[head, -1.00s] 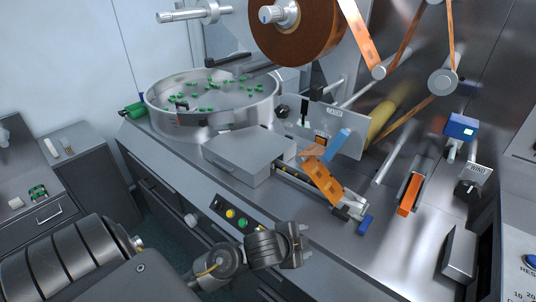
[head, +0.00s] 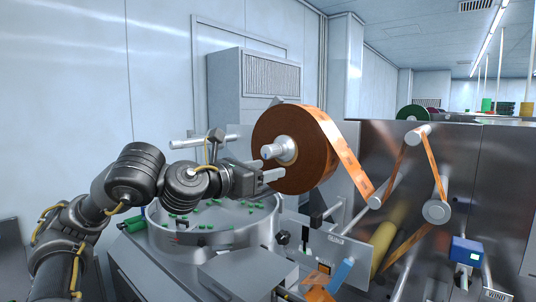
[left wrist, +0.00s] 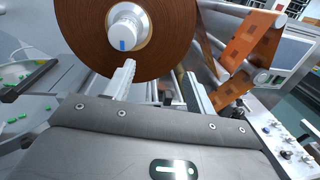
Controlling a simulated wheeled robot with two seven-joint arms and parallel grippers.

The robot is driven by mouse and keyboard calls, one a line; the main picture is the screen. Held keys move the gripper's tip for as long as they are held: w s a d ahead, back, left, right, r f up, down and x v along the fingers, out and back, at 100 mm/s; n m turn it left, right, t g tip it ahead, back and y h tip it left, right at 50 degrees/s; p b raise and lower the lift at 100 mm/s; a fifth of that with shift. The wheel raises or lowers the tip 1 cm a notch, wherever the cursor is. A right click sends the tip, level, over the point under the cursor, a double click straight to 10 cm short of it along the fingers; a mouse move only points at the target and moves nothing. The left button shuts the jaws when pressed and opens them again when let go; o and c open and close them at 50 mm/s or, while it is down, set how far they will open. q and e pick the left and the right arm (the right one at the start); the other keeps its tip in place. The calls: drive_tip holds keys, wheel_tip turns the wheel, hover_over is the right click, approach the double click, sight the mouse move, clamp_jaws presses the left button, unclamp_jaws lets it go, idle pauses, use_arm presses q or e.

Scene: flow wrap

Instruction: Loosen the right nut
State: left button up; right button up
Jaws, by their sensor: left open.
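The right nut (head: 268,152) is a pale cylindrical knob on the end of the spindle through the brown film roll (head: 318,150). In the left wrist view the nut (left wrist: 125,32) has a blue mark and sits in front of the roll's pale core, up and to the left of the fingers. My left gripper (head: 272,179) is open and empty, its fingers pointing right, just below the nut in the head view. In the left wrist view the two fingers (left wrist: 160,75) stand apart with nothing between them. My right gripper is not in view.
A second, bare spindle (head: 190,144) sticks out left of the roll, behind my left arm. A round bowl (head: 215,238) with green pieces lies below the arm. Orange film (head: 352,165) runs from the roll over rollers (head: 436,211) at the right.

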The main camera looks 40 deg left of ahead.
sight(266, 152)
use_arm(q)
drive_tip(key=s+a+r+y, duration=0.2)
drive_tip(key=s+a, duration=0.1)
drive_tip(key=a, duration=0.2)
drive_tip(key=w+p, duration=0.1)
drive_tip(key=w, duration=0.6)
drive_tip(key=w+p, duration=0.1)
drive_tip(key=w, duration=0.2)
drive_tip(key=shift+w+r+p, duration=0.25)
drive_tip(key=shift+w+p, duration=0.1)
drive_tip(key=shift+w, duration=0.05)
drive_tip(key=c, duration=1)
drive_tip(key=shift+o, duration=0.2)
